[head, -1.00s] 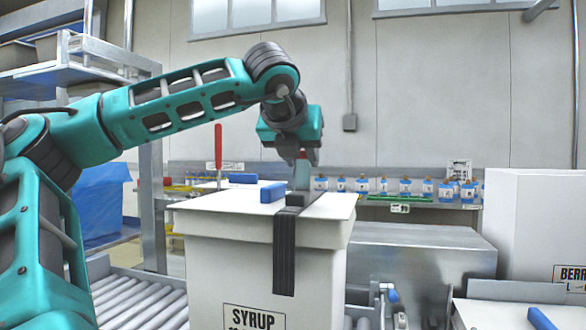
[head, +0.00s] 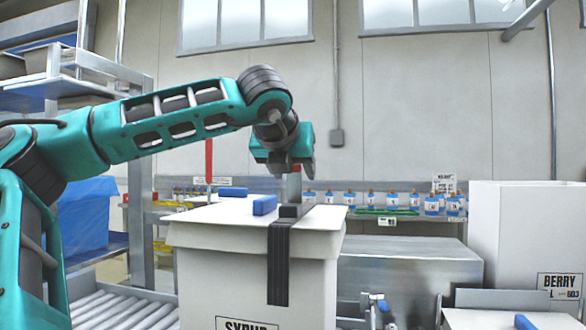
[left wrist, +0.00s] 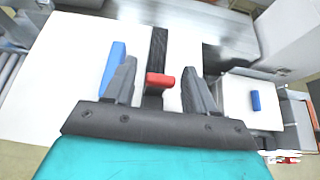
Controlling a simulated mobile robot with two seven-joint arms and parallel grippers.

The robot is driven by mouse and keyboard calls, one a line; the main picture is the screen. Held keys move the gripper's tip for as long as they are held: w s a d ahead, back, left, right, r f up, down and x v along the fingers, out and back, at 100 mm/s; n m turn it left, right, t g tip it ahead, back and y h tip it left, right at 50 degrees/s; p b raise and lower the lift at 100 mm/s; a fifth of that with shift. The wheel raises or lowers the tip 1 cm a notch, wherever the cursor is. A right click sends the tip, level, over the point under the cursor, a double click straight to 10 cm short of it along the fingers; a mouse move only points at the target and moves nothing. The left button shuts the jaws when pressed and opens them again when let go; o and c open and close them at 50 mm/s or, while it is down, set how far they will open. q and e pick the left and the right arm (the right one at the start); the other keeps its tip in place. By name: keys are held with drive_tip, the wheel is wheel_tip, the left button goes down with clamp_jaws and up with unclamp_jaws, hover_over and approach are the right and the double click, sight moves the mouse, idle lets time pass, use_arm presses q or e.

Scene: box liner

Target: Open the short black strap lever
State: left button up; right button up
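A black strap (head: 278,262) runs over the lid and down the front of the white syrup box (head: 205,262). A dark buckle block (head: 290,210) sits on it at the lid; the strap also shows in the left wrist view (left wrist: 158,48). A short lever with a red end (left wrist: 160,80) stands over the strap in the left wrist view. My left gripper (head: 292,172) is above the buckle, pointing down. In the left wrist view its fingers (left wrist: 158,84) are apart, one on each side of the red end, with gaps. My right gripper is not in view.
A white berry box (head: 520,235) is at the right. Roller conveyor (head: 125,312) lies at the lower left.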

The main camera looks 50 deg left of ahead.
use_arm(q)
drive_tip(key=p+v, duration=0.1)
drive_tip(key=v, duration=1.2)
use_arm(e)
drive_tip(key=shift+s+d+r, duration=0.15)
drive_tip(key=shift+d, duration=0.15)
use_arm(q)
drive_tip(key=shift+f, duration=0.1)
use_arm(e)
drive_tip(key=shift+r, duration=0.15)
use_arm(q)
drive_tip(key=shift+s, duration=0.1)
